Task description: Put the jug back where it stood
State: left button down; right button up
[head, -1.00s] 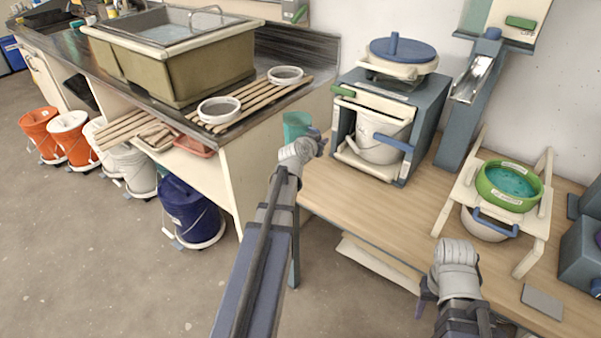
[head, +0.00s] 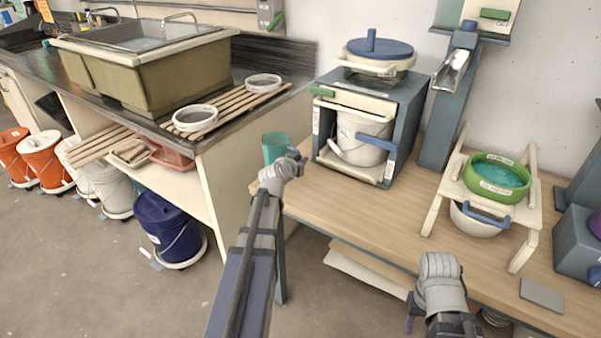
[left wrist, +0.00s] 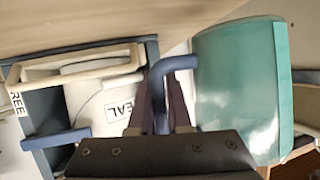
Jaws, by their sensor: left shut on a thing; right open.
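My left gripper (head: 295,157) is shut on the jug's blue handle (left wrist: 172,66), which shows between the fingers in the left wrist view. The arm hides part of the jug's lower side, so I cannot tell whether its base touches the table. My right gripper (head: 412,314) is open, by the table's front edge, apart from the jug.
The grey box (head: 401,140) with a white bucket (head: 362,135) inside stands close right of the jug. A white stand (head: 437,207) with a green bowl (head: 497,177) is further right. The wooden table (head: 375,212) is clear before the box. A sink counter (head: 218,140) is at left.

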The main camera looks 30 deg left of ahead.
pick_arm(q)
notch_tip(320, 180, down, 4)
jog(key=b, duration=0.3)
jog(key=shift+r, duration=0.25)
jog(key=c, duration=1.3)
grip_release()
jog(key=shift+f, duration=0.25)
jog(key=o, duration=0.4)
jog(key=shift+r, duration=0.1)
jog(key=shift+o, duration=0.2)
jog(key=shift+r, duration=0.25)
jog(key=p+v, duration=0.4)
jog(key=v, duration=0.8)
jog(key=shift+f, duration=0.1)
